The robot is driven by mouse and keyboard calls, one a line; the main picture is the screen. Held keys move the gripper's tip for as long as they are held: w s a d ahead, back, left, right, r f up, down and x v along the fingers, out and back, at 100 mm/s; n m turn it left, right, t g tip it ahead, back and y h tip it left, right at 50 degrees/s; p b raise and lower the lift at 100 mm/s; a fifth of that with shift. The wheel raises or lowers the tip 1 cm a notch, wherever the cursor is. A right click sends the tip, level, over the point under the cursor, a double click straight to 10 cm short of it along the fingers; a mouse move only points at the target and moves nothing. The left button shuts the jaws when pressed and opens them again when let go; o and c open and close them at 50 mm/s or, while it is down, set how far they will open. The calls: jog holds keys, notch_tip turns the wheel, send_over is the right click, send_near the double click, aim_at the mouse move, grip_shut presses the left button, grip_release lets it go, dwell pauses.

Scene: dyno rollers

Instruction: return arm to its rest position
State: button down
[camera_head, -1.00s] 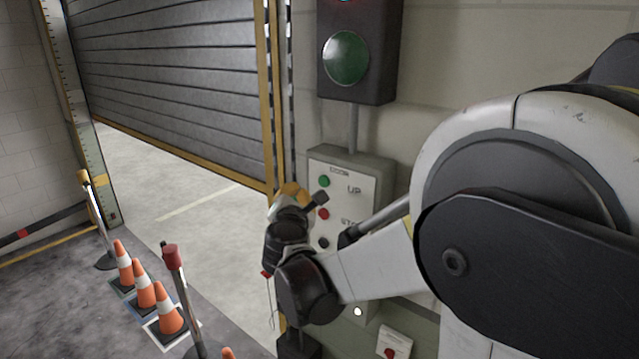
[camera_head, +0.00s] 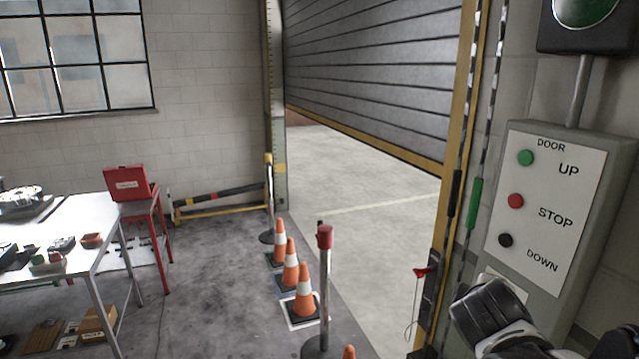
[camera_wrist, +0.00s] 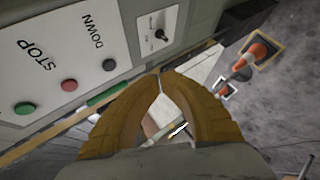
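In the wrist view my gripper (camera_wrist: 160,76) has two yellow-brown fingers. Their tips meet and nothing shows held between them; the floor shows through the gap behind the tips. The door control panel (camera_wrist: 65,60), with STOP and DOWN buttons, lies to the left of the fingers, apart from them. In the head view a dark joint of my arm (camera_head: 490,310) shows at the bottom right, just below the same panel (camera_head: 548,205). The fingers are out of sight in the head view.
The roller door (camera_head: 375,75) is partly raised, with open floor beneath it. A red-topped post (camera_head: 324,285) and orange cones (camera_head: 290,262) line the opening. A white workbench (camera_head: 75,225) and red toolbox (camera_head: 128,182) stand at left. Grey floor between is clear.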

jog(key=s+a+f+m+g+y+b, duration=0.1)
jog(key=s+a+f+m+y+b, duration=0.1)
jog(key=f, duration=0.6)
jog(key=s+a+f+m+g+y+b, duration=0.1)
jog(key=s+a+f+m+b, duration=0.3)
jog(key=f+b, duration=0.5)
jog(key=s+a+f+m+g+y+b, duration=0.1)
jog(key=s+a+f+m+y+b, duration=0.2)
jog(key=s+a+f+b, duration=0.3)
notch_tip(320, 180, down, 3)
jog(key=s, duration=0.2)
jog(key=shift+s+m, duration=0.35)
jog(key=shift+m, duration=0.05)
dwell(4.9)
